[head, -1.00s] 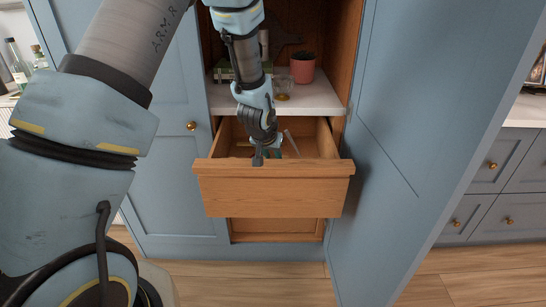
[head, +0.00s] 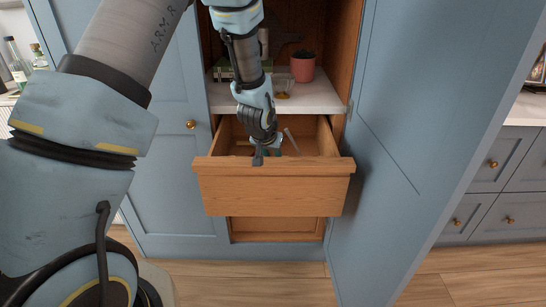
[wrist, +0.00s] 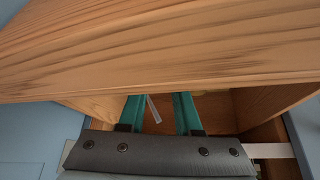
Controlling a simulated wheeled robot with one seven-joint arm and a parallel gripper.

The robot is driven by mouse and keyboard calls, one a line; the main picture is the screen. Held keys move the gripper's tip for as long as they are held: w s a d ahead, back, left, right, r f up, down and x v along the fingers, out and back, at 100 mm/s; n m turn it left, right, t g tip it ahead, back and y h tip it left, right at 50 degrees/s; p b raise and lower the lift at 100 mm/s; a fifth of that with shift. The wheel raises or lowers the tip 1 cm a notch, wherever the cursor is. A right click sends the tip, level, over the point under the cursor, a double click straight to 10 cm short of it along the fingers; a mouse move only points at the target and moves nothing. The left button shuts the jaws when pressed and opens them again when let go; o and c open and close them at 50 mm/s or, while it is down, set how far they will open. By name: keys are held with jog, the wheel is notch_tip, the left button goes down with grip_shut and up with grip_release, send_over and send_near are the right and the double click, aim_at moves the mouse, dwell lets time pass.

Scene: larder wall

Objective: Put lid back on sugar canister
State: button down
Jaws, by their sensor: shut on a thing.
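My gripper (head: 274,153) reaches down into the open wooden drawer (head: 272,190), just behind its front. In the wrist view, its two teal fingers (wrist: 158,112) stand a little apart, and their tips are hidden by the drawer front (wrist: 160,50). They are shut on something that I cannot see. No lid can be made out in either view. A small clear glass vessel (head: 282,84) with something yellowish at its base stands on the white shelf above the drawer. I cannot tell whether it is the sugar canister.
A thin pale strip (head: 291,142) stands tilted in the drawer. A terracotta pot (head: 302,67) stands beside the glass on the shelf (head: 322,100). An open blue door (head: 400,130) bounds the right side, and a closed blue door (head: 172,160) the left.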

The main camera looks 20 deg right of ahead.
jog(key=shift+c, duration=0.2)
grip_release()
dwell(0.6)
jog(key=shift+r, duration=0.1)
jog(key=shift+r+p, duration=2.2)
jog(key=shift+r, duration=1.25)
grip_shut()
